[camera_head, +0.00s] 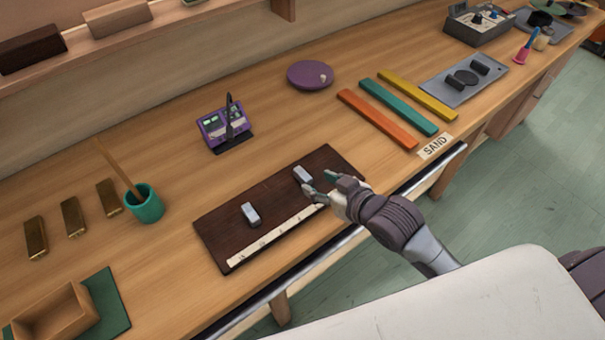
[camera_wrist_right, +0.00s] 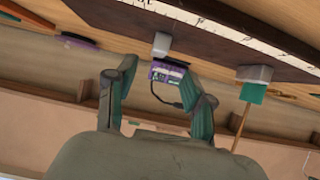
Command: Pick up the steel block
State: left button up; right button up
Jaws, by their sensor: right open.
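Two small grey metal blocks lie apart on a dark brown board (camera_head: 225,232): one near the board's middle-left (camera_head: 250,215), one farther right (camera_head: 302,174). Both look like steel. My right gripper (camera_head: 317,184) is open and empty, just beside the right-hand block, on its near side. In the right wrist view, that block (camera_wrist_right: 161,45) shows beyond the gap between the open fingers (camera_wrist_right: 168,82), and the other block (camera_wrist_right: 253,73) is off to the right. Touching cannot be seen. My left gripper is not in view.
A cream marked strip (camera_head: 265,242) runs along the board's near edge. A purple device (camera_head: 222,127), a green cup (camera_head: 145,204) with a stick and several brass bars (camera_head: 72,216) stand behind and left. Orange (camera_head: 378,120), teal and yellow bars lie right. Bare wood surrounds the board.

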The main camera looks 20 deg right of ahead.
aim_at(303, 174)
jog(key=p+x, duration=0.1)
jog(key=x, duration=0.7)
jog(key=shift+w, duration=0.2)
jog(key=shift+d, duration=0.1)
grip_shut()
